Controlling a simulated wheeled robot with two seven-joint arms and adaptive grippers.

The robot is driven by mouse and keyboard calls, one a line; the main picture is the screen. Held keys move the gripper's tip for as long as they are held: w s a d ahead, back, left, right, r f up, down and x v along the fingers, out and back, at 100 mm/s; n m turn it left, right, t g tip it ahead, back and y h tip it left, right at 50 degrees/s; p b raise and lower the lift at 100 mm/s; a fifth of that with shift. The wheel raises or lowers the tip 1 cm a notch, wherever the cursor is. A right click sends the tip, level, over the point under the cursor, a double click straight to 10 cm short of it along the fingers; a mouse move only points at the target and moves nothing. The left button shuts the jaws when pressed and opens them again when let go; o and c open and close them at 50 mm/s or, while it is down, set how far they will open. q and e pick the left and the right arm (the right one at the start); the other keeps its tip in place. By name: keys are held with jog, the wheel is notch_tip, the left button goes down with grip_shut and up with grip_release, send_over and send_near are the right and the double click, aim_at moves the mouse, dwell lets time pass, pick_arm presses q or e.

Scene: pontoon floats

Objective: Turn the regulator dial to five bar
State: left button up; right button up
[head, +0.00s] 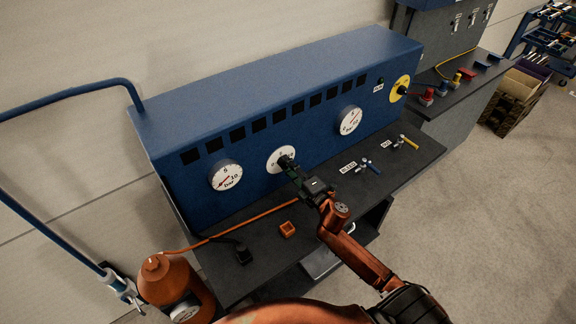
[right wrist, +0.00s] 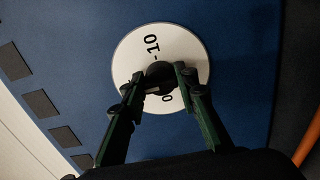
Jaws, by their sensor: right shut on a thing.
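The regulator dial (head: 275,160) is a white round scale with a dark centre knob on the front of the blue panel, between two gauges. In the right wrist view, the dial (right wrist: 190,50) shows a 10 and a 0 mark, and the knob (right wrist: 158,70) is between my fingers. My right gripper (head: 287,164) is shut on this knob; its fingers also show in the wrist view (right wrist: 162,82). The fingers hide part of the scale, and I cannot tell where the knob points. My left gripper is not in view.
A left bar gauge (head: 226,177) and a right bar gauge (head: 350,121) flank the dial. A yellow plate with a red-black knob (head: 400,88) is far right.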

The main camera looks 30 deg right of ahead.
dwell(0.3)
jog(key=o, duration=1.1)
jog(key=shift+o, duration=0.2)
jog(key=s+d, duration=0.1)
jog(key=s, duration=1.1)
jog(key=shift+f, duration=0.1)
